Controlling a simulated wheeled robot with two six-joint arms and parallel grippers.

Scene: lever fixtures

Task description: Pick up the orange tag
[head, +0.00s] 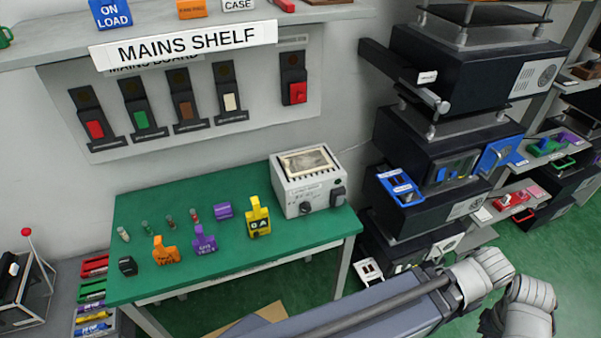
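The orange tag (165,251) lies on the green table (130,207), near its front edge at the left. It has a raised tab and dark lettering too small to read. A purple tag (203,239) of similar shape lies just to its right, and a small black block (127,266) lies to its left. Nothing covers the orange tag. Neither of my grippers shows in the head view. Only grey and white arm parts of mine show at the lower right, apart from the tag.
A yellow tag (258,217) and a grey box with a dial (308,182) stand farther right on the table. Small cylinders (169,221) stand behind the orange tag. The mains shelf (50,43) overhangs at the back. Stacked black units (447,130) stand at the right.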

